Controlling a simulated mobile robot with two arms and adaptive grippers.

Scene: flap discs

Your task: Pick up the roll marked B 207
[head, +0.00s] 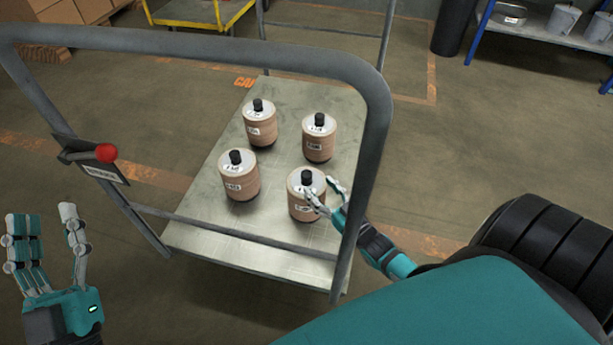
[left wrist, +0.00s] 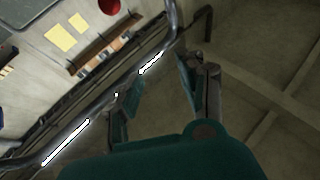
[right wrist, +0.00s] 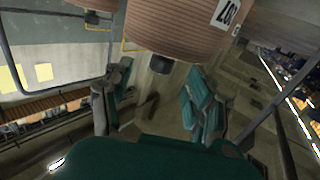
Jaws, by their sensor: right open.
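Four tan ribbed rolls with white tops and black knobs stand upright on the cart's grey deck: back left (head: 260,130), back right (head: 319,145), front left (head: 240,183) and front right (head: 296,205). Their labels are too small to read in the head view. My right gripper (head: 320,187) is open at the right side of the front-right roll, partly covering it; contact is unclear. In the right wrist view a roll (right wrist: 180,25) looms beyond the open fingers (right wrist: 155,95), its cut-off label seeming to end in 07. My left gripper (head: 47,215) is open and empty, left of the cart.
The cart's grey tube handle (head: 200,42) arches over the near side of the deck (head: 215,240), and my right forearm is close to its right upright. A red knob (head: 107,153) sits on the left upright. A blue-framed shelf (head: 545,30) stands at the back right.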

